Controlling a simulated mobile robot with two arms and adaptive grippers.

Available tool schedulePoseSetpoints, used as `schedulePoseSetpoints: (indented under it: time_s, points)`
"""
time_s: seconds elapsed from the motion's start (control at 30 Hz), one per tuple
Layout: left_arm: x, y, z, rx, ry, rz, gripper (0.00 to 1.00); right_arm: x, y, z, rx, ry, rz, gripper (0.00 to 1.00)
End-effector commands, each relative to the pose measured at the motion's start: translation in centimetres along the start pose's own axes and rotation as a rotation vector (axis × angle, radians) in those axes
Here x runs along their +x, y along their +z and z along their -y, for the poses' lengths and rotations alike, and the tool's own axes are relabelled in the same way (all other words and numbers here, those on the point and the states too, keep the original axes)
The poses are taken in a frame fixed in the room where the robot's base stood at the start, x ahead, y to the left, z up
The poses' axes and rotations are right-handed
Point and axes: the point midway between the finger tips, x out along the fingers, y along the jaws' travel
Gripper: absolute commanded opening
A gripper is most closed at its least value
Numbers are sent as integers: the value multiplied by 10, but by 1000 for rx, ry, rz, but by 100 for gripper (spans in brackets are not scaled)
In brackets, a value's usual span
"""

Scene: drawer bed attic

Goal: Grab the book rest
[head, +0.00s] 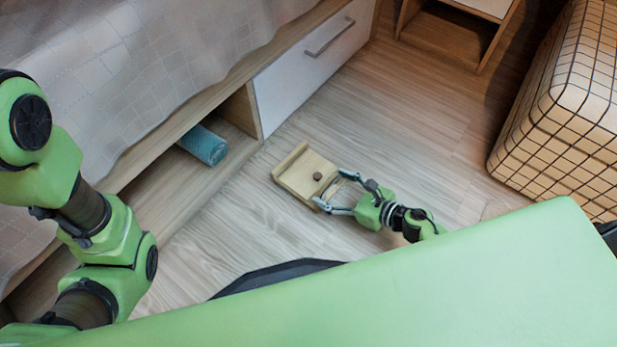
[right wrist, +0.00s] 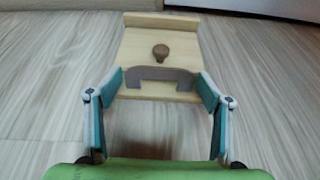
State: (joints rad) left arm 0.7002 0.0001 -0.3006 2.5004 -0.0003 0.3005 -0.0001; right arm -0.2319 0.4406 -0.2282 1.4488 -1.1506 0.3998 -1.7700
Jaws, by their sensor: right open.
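The book rest (head: 303,174) is a light wooden board with a raised strip at its far end and a brown knob. It lies on the floor in front of the bed. In the right wrist view the book rest (right wrist: 160,48) is straight ahead, with a grey-brown piece at its near edge. My right gripper (head: 334,191) is open, its fingers at the near edge of the book rest. In the right wrist view my right gripper (right wrist: 157,90) has one finger at each side of that near edge; I cannot tell whether they touch it. My left gripper is not in view; only my left arm shows.
The bed's white drawer (head: 305,65) is shut. A checkered ottoman (head: 570,110) stands at the right, and an open wooden cabinet (head: 450,35) at the back. The floor (head: 410,110) between them is clear.

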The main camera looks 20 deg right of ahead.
Motion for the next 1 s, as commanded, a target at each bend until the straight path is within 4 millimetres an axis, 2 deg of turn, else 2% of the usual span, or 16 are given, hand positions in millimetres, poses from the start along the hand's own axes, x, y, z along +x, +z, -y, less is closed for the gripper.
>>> schedulePoseSetpoints:
  time_s: [0.2,0.23,0.4,0.43,0.77,1.0]
  points:
    - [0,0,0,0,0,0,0,1,0,0,1,1,-1,72]
    - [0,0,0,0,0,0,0,1,0,0,1,1,-1,70]
    - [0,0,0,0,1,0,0,1,0,0,1,1,0,25]
    - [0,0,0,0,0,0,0,1,0,0,1,1,0,20]
    - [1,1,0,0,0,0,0,1,3,0,1,1,3,20]
    - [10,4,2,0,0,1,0,-2,14,6,1,0,3,20]
